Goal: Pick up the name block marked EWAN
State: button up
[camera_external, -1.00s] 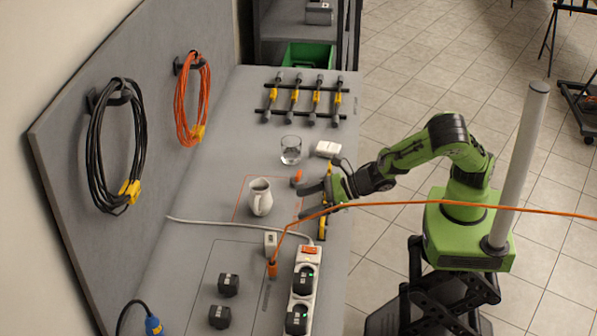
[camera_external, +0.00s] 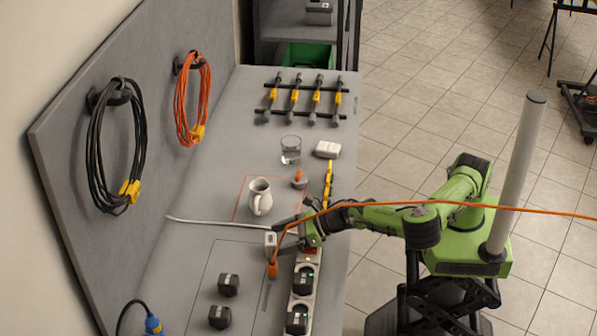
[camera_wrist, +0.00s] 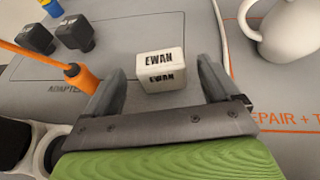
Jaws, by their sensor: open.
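The white name block marked EWAN (camera_wrist: 160,70) lies on the grey bench, its black lettering readable in the wrist view. In the external view the block (camera_external: 270,241) is small, at the tip of my gripper. My gripper (camera_wrist: 160,92) is open, with one grey finger on each side of the block and visible gaps between. The block sits between or just beyond the fingertips; I cannot tell the exact depth. In the external view my gripper (camera_external: 290,230) reaches over the bench from the right.
An orange plug (camera_wrist: 82,78) with its cable stands close beside the left finger. Black adapters (camera_wrist: 72,34) lie beyond it. A white jug (camera_external: 260,197) stands behind the block. A power strip (camera_external: 303,290) lies in front, and an orange cable (camera_external: 420,203) crosses over my arm.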

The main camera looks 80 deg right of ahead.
jog(key=shift+r, duration=0.1)
jog(key=shift+c, duration=0.9)
jog(key=c, duration=1)
